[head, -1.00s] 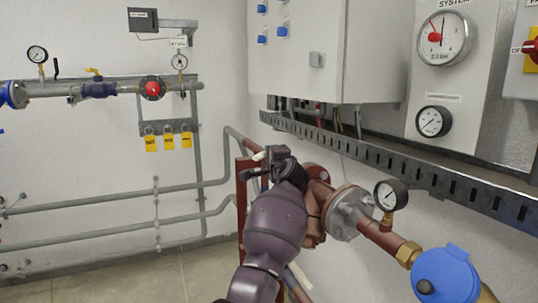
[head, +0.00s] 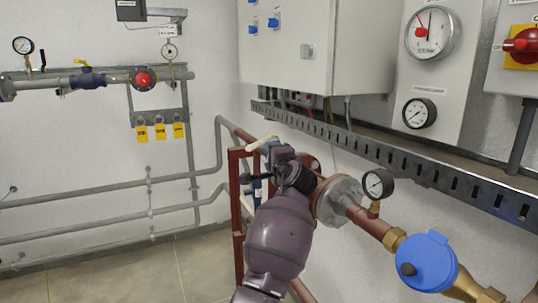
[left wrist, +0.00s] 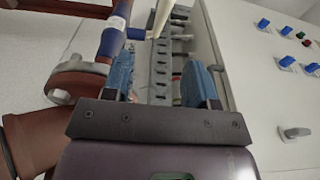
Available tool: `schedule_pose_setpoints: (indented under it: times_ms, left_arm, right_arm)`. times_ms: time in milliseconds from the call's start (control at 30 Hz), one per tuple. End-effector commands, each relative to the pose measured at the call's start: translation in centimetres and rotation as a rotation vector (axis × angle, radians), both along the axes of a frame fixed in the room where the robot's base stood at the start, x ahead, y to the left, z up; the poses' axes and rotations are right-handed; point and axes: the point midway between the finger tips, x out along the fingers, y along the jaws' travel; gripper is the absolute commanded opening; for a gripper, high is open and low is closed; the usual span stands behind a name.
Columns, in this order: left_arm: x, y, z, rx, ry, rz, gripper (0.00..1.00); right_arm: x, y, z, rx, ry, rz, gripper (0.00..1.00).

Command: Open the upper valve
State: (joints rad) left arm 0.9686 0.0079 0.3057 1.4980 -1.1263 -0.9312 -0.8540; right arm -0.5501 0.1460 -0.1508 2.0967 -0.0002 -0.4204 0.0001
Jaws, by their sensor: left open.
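The upper valve has a cream lever (head: 261,143) and shows in the head view just behind my left gripper, on the red-brown pipework. In the left wrist view its cream lever (left wrist: 171,22) and blue body (left wrist: 113,38) are at the top, beyond the fingers. My left gripper (head: 262,167) is open and near the valve; it also shows in the left wrist view (left wrist: 160,78) with nothing between its two blue-padded fingers. It appears apart from the lever. A second blue valve part (head: 258,189) shows below, partly hidden by my arm. My right gripper is out of view.
Red-brown pipe flanges (head: 338,200) and a small gauge (head: 377,184) are close to the right of my left wrist. A slotted cable tray (head: 400,160) runs along the wall under the grey cabinet (head: 345,45). A blue meter (head: 427,262) is at lower right. Open floor lies left.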

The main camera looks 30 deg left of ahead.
Motion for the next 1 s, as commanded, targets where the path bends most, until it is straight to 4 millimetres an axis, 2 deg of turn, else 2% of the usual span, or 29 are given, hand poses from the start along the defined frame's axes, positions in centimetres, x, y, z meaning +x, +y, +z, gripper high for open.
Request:
schedule_pose_setpoints:
  times_ms: [167,300,433,600,700,800,867,1000]
  left_arm:
    - [-1.3,3.6,4.7,0.082,-0.034,0.045,0.52]
    - [-2.4,5.6,10.1,0.238,-0.065,0.064,0.52]
    - [-3.1,6.3,14.0,0.393,-0.079,0.051,0.52]
    - [-3.6,6.2,17.1,0.607,-0.060,0.000,0.52]
    - [-3.6,6.0,17.9,0.737,-0.025,-0.041,0.52]
    - [-3.7,5.9,17.7,0.867,0.029,-0.087,0.52]
    - [-3.7,6.0,17.2,0.946,0.069,-0.121,0.52]
    - [-3.9,6.8,14.7,1.120,0.191,-0.204,0.52]
  right_arm:
    - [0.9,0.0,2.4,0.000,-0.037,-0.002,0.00]
    - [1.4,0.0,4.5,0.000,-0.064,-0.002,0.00]
    - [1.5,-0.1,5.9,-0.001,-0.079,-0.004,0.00]
    - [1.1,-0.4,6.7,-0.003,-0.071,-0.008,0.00]
    - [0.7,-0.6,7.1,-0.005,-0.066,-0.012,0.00]
    - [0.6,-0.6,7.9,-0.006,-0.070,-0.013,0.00]
    - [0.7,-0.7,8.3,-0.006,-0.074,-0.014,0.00]
    - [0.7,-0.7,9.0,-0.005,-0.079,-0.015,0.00]
